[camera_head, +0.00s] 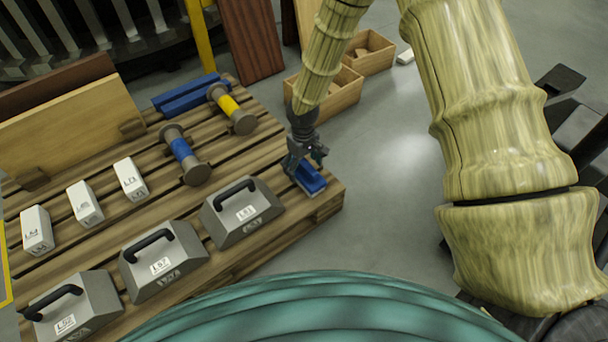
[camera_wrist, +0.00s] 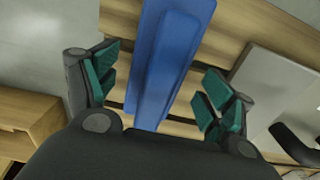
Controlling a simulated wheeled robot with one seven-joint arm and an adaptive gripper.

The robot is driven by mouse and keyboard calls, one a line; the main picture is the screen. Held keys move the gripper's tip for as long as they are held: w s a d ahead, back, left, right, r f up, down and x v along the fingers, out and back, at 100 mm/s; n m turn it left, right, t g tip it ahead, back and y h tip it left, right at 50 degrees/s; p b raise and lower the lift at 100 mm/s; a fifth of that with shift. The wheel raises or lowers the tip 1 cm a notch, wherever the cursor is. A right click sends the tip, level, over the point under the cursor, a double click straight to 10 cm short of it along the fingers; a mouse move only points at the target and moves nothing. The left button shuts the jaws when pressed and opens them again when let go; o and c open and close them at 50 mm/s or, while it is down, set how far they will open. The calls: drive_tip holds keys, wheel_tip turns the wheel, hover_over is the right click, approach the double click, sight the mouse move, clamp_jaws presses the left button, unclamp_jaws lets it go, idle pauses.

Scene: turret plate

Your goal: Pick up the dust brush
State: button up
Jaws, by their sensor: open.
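The dust brush appears to be the long blue piece (camera_head: 311,180) at the right end of the wooden pallet (camera_head: 328,202). In the wrist view its blue body (camera_wrist: 168,55) runs from the top edge down between my fingers, and its lower end is hidden by my gripper's housing. My gripper (camera_head: 305,163) is directly over it. In the wrist view my gripper (camera_wrist: 160,90) is open, with green-padded fingers on either side of the blue body and a gap on each side.
Grey weights with black handles (camera_head: 242,212) stand on the pallet left of my gripper, one close by. Two spools (camera_head: 184,155) (camera_head: 232,110), white blocks (camera_head: 131,179) and another blue piece (camera_head: 190,93) lie further back. Wooden boxes (camera_head: 336,92) stand behind.

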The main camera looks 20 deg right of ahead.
sight(304, 172)
drive_tip(key=shift+s+d+f+b, duration=0.15)
drive_tip(key=shift+f+b, duration=1.35)
drive_tip(key=shift+f, duration=0.75)
drive_tip(key=shift+r, duration=0.1)
drive_tip(key=c, duration=1.4)
drive_tip(key=shift+o, duration=0.2)
drive_tip(key=shift+r, duration=0.1)
drive_tip(key=shift+r+p, duration=0.25)
drive_tip(key=shift+p, duration=0.15)
drive_tip(key=r+p, duration=0.1)
drive_tip(key=s+r+p, duration=0.1)
drive_tip(key=r+p, duration=0.1)
drive_tip(key=shift+r, duration=0.15)
drive_tip(key=s+r+p, duration=0.1)
drive_tip(key=s+p, duration=0.4)
drive_tip(key=s, duration=1)
drive_tip(key=shift+d, duration=0.25)
